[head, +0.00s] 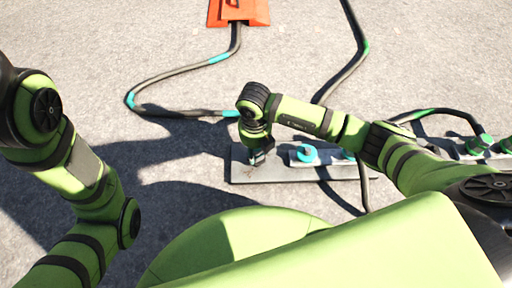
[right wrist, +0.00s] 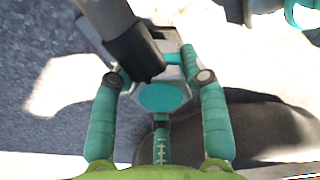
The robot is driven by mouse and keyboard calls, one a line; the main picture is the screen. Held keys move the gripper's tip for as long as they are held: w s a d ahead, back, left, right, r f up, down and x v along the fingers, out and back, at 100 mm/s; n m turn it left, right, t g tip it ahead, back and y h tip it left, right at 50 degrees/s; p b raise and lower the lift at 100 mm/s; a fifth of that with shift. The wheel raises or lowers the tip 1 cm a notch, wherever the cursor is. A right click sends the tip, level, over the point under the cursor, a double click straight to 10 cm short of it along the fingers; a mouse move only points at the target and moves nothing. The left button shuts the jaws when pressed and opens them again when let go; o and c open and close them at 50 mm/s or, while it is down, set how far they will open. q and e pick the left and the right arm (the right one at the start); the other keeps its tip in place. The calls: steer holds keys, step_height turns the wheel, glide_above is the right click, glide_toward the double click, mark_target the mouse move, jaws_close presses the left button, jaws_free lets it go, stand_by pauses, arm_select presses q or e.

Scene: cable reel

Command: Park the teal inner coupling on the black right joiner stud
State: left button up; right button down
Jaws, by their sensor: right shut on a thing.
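My right gripper (head: 262,157) is low over the left part of a grey plate (head: 240,176). In the right wrist view, its two teal fingers (right wrist: 160,85) are closed around the teal inner coupling (right wrist: 165,98), a grey body with a round teal face. A black sleeve (right wrist: 135,52) on a grey cable crosses the coupling and hides part of it. I cannot tell whether the coupling touches the plate. I cannot pick out the black right joiner stud in either view. My left arm comes in at the left, but its gripper is out of view.
A block with teal round parts (head: 306,154) stands on the plate, right of my gripper. A board with green couplings (head: 483,143) lies at the far right. A cable with teal bands (head: 190,111) runs from the orange base (head: 238,12). Open ground lies left.

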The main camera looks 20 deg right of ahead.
steer(key=shift+f, duration=0.4)
stand_by(0.3)
steer(key=c, duration=0.6)
jaws_free()
